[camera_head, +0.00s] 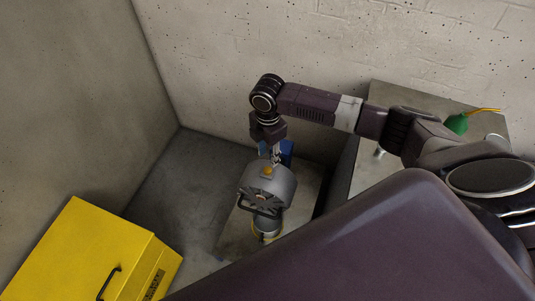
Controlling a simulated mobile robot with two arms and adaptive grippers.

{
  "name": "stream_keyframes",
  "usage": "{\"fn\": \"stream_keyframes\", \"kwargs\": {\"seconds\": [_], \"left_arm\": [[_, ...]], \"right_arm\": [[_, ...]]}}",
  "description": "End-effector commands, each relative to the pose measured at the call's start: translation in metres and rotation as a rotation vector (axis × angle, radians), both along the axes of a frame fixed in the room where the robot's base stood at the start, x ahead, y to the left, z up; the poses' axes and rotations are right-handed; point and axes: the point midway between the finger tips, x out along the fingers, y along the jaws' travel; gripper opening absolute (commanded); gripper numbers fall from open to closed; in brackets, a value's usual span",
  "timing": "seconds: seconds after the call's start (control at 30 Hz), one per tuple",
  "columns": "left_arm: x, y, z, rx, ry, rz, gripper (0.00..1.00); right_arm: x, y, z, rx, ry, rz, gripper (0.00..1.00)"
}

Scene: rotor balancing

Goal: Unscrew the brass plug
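A small brass plug (268,170) shows on top of a grey, drum-shaped machine (279,183) with a dark handle and a vented front. My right gripper (275,157) points down just above and behind the plug, its arm reaching in from the right. Its fingers are small and partly lost against the machine and a blue thing behind. I cannot tell whether they touch the plug or how far apart they are. My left gripper is out of view.
The machine stands on a grey bench (237,231) in a walled corner. A blue object (288,148) is behind it. A yellow chest (85,255) is at lower left. A side table (385,97) at right holds a green bottle (457,123) with a yellow spout.

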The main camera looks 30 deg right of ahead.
Motion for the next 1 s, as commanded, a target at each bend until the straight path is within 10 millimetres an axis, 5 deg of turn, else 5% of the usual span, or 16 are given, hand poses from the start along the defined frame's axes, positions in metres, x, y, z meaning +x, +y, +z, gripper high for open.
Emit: {"fn": "stream_keyframes", "kwargs": {"seconds": [0.4, 0.7, 1.0], "left_arm": [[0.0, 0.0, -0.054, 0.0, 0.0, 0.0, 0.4], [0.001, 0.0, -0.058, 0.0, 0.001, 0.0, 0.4], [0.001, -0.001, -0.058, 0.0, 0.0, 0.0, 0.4]], "right_arm": [[0.0, 0.001, -0.047, 0.0, -0.001, -0.001, 0.33], [0.0, 0.001, -0.075, 0.001, -0.001, -0.002, 0.33], [0.0, 0.001, -0.077, 0.001, -0.001, -0.001, 0.33]]}}
